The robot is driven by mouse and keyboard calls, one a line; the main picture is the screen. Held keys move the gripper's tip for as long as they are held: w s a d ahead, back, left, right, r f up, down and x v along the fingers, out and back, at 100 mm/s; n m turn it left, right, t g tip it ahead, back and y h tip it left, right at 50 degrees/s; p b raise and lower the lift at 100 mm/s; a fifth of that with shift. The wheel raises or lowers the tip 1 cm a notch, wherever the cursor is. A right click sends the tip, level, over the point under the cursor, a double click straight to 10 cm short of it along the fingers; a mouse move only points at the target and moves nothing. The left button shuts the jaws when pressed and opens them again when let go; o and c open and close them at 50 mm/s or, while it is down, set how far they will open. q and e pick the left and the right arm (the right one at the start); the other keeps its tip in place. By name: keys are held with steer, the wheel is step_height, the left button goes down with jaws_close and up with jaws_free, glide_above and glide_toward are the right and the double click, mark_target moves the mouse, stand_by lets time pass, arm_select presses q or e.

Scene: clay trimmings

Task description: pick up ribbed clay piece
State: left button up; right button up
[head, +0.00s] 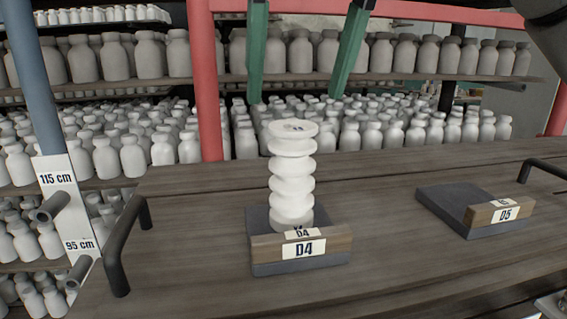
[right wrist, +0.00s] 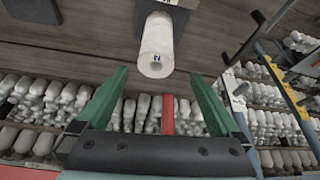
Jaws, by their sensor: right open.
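The ribbed clay piece (head: 292,172) is a white stack of rounded rings with a flat top that bears a small dark mark. It stands upright on the dark D4 holder (head: 301,265). In the right wrist view the piece (right wrist: 157,48) shows its marked end, just beyond the fingertips. My right gripper (head: 294,98) has two green fingers, spread wide and empty, with tips above the piece and not touching it. In the right wrist view the gripper (right wrist: 160,73) is also open. My left gripper is not in view.
An empty D5 holder (head: 450,205) lies to the right on the wooden board (head: 190,240). Black handles (head: 122,245) stand at the board's ends. Shelves of white bottles (head: 400,130) and red posts (head: 205,80) are behind. A height scale (head: 62,205) is at left.

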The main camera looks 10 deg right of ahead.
mark_target(292, 128)
steer(key=b+x, duration=0.1)
steer(key=x, duration=0.4)
steer(key=shift+f+b, duration=0.35)
steer(key=shift+f, duration=0.1)
steer(key=shift+w+b+x, duration=0.1)
steer(key=shift+b+x, duration=0.1)
steer(key=shift+x, duration=1.4)
steer(key=shift+w+b+x, duration=0.15)
steer(key=shift+x, duration=1.4)
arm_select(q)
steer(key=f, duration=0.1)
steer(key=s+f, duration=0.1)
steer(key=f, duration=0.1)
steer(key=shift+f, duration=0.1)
arm_select(e)
steer(key=shift+d+r, duration=0.1)
steer(key=shift+d, duration=0.1)
jaws_close()
steer(key=shift+r, duration=0.1)
